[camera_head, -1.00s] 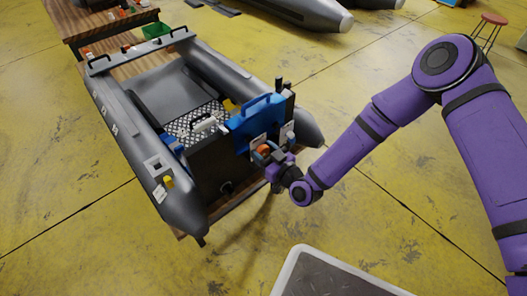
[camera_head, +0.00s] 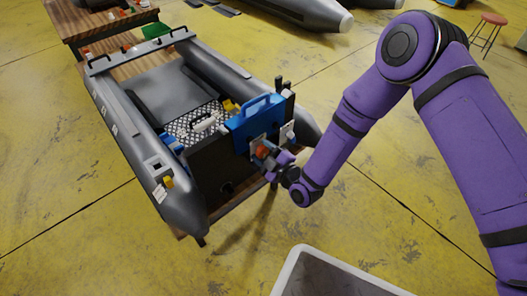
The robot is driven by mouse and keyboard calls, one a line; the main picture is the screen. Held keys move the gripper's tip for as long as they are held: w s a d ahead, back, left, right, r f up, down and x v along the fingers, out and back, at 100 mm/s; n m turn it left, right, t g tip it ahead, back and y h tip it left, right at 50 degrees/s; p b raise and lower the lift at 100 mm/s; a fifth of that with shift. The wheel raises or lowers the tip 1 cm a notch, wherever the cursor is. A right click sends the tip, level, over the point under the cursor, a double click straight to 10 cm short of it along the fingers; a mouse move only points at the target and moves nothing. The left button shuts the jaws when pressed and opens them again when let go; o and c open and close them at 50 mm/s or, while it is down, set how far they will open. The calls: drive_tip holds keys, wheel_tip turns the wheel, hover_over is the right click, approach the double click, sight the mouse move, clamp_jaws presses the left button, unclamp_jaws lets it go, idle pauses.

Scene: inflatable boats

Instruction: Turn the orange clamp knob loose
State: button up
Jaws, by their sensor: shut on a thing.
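The orange clamp knob (camera_head: 262,151) shows as a small orange patch on the outer side of the boat's transom, below the blue bracket (camera_head: 258,119). My gripper (camera_head: 267,155) is at the knob, with its fingers around it, and is shut on it. The fingers and wrist hide part of the knob. My purple arm reaches in from the right. The grey inflatable boat (camera_head: 150,160) rests on a low wooden stand, and its dark transom (camera_head: 212,172) faces my side.
A grey-rimmed tray or bin (camera_head: 290,268) stands on the floor at the bottom. A wooden bench (camera_head: 100,22) with a green bin (camera_head: 157,30) is at the back left. A red stool (camera_head: 494,20) is at the far right. Yellow floor right of the boat is mostly clear.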

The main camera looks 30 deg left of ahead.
drive_tip(key=o, duration=1.1)
drive_tip(key=v, duration=0.8)
